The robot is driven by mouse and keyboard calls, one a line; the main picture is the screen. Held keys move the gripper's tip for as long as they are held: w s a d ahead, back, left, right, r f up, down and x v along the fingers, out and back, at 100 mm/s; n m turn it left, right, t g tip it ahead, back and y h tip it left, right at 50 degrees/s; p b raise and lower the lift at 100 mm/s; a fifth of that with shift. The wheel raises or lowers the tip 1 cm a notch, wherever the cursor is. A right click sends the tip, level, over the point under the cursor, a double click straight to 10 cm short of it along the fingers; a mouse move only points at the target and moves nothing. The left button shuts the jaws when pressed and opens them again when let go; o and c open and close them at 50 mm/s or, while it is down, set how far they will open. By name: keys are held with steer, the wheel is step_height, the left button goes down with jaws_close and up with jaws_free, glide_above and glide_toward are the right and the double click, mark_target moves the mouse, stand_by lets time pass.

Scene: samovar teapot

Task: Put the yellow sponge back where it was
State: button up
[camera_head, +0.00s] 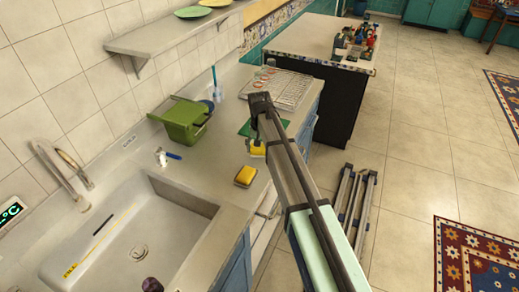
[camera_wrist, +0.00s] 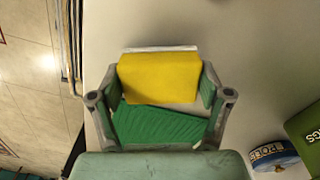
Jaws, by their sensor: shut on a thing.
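My gripper (camera_wrist: 160,92) is shut on a yellow sponge (camera_wrist: 158,75), its fingers at the sponge's two sides. A pale edge shows along the sponge's far side in the wrist view. In the head view my gripper (camera_head: 257,138) is over the counter past the sink, and the held sponge (camera_head: 257,149) shows partly below it. I cannot tell whether it touches the counter. A second yellow sponge with a darker side (camera_head: 245,176) lies on the counter nearer the sink. A flat green piece (camera_wrist: 155,123) shows between my gripper's fingers; it also shows behind my gripper in the head view (camera_head: 244,130).
A green bin (camera_head: 182,121) stands by the wall, with a blue-handled brush (camera_head: 215,85) behind it. A wire rack (camera_head: 280,88) is farther along the counter. The sink (camera_head: 140,245) is at the near left. A blue round container (camera_wrist: 273,155) shows in the wrist view.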

steer(key=shift+f, duration=0.5)
steer(key=shift+f, duration=0.1)
steer(key=o, duration=1.1)
step_height(320, 180, up, 12)
steer(key=b, duration=0.3)
